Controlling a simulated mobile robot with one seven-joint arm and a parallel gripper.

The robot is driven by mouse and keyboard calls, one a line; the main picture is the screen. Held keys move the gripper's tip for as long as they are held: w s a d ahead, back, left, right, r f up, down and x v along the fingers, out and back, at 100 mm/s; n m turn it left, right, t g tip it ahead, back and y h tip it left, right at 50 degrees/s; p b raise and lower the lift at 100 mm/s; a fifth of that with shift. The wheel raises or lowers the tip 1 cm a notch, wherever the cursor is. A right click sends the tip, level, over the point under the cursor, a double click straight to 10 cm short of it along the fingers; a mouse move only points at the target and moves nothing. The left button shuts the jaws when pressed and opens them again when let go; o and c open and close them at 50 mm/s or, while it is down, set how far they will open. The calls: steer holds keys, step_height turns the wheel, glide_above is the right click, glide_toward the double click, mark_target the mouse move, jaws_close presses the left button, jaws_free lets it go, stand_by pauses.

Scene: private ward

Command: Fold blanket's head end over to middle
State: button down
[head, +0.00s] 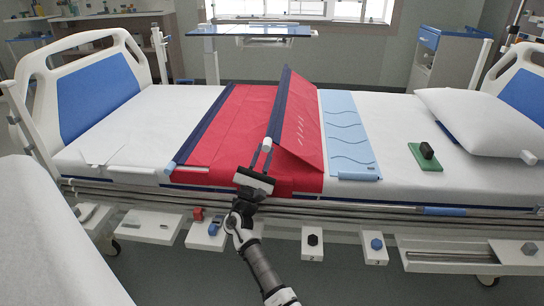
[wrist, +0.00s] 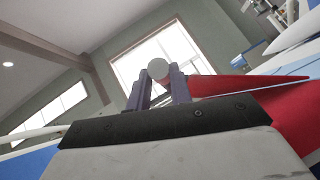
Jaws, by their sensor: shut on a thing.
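The red blanket (head: 235,120) lies across the middle of the white bed, with one navy edge strip flat at its left. Its right part, the end nearer the pillow, is raised as a sloping red flap (head: 303,130). The flap's navy edge bar (head: 280,105) is up in the air above the blanket, with a pale round end. My gripper (head: 264,158) is shut on the near end of this bar, at the bed's near side. In the wrist view the round bar end (wrist: 157,68) shows between the two fingers, with red cloth to the right.
A light blue panel (head: 347,135) with wavy lines lies right of the blanket. A green block with a dark knob (head: 427,152) and a white pillow (head: 480,120) are farther right. Side rails (head: 370,208) and small shelves run along the near side. An overbed table (head: 255,31) stands behind.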

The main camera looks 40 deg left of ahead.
steer(key=shift+s+a+f+n+y+b, duration=0.1)
steer(key=shift+a+f+n+y+b, duration=0.15)
steer(key=shift+f+n+y, duration=0.35)
steer(key=shift+s+a+f+n+y+b, duration=0.15)
steer(key=shift+f+n+y+b, duration=0.2)
steer(key=shift+n+y, duration=0.35)
steer(key=c, duration=1.3)
jaws_free()
steer(key=shift+o, duration=0.2)
steer(key=shift+f, duration=0.1)
